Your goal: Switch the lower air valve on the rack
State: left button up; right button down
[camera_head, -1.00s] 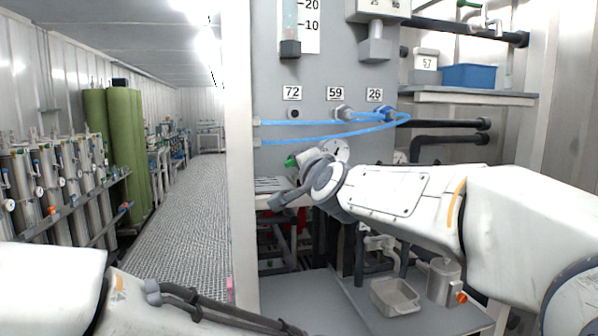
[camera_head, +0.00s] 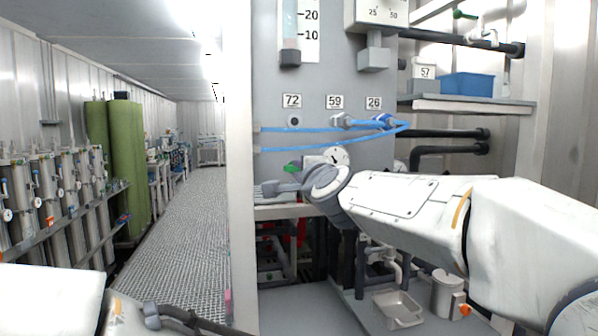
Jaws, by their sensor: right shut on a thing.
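A green valve handle (camera_head: 291,169) shows low on the grey rack panel (camera_head: 322,72), just left of a round white gauge (camera_head: 336,156). My right gripper (camera_head: 283,180) is at this handle and appears shut on it. Its fingers point left, and my wrist hides the valve body and part of the gauge. My left arm shows only at the bottom left edge, and its gripper is out of view.
Blue hoses (camera_head: 330,130) loop across the panel just above my right gripper. A shelf (camera_head: 470,104) holds a blue bin (camera_head: 468,86). A grey tray (camera_head: 398,309) lies below my right arm. The grated aisle (camera_head: 185,230) is clear.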

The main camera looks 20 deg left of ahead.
jog(key=c, duration=0.9)
grip_release()
jog(key=shift+o, duration=0.2)
jog(key=b+v, duration=0.1)
jog(key=v, duration=0.9)
jog(key=shift+s+d+b, duration=0.2)
jog(key=shift+b, duration=0.2)
